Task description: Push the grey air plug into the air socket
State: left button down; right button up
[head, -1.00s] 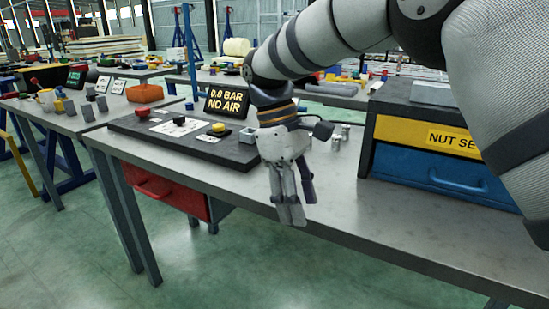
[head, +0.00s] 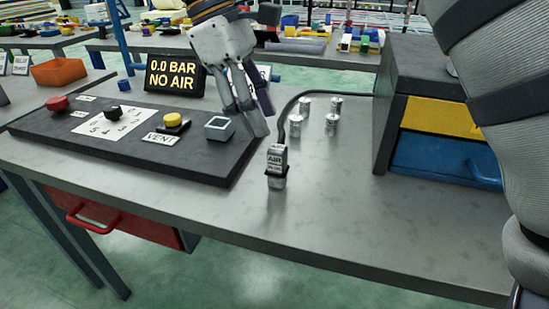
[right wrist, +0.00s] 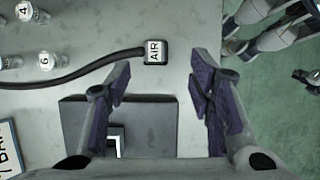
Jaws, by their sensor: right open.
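The grey air plug (head: 277,162), labelled AIR, stands on the bench right of the black panel, with a black hose running back from it. It also shows in the right wrist view (right wrist: 155,51), beyond my fingertips. The air socket (head: 219,128) is a small grey box with a dark square opening, on the panel's right end. It shows low in the right wrist view (right wrist: 115,142), partly covered by my left-hand finger. My right gripper (head: 252,125) is open and empty, pointing down, apart from the plug. My left gripper is not seen.
The black panel (head: 60,128) carries a red knob, a dial and a yellow VENT button. A display (head: 174,76) reads 0.0 BAR NO AIR. Several metal cylinders (head: 331,124) stand behind the plug. A drawer cabinet (head: 425,60) is at right. The bench front is clear.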

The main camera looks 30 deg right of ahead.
aim_at(277, 147)
jog(key=x, duration=0.4)
jog(key=p+x, duration=0.1)
jog(key=x, duration=0.1)
jog(key=shift+s+d+f, duration=0.1)
jog(key=shift+d+f, duration=0.1)
jog(key=shift+d, duration=0.3)
jog(key=shift+f, duration=0.4)
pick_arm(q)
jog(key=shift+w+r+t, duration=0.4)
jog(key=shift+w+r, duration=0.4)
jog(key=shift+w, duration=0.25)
pick_arm(e)
grip_shut()
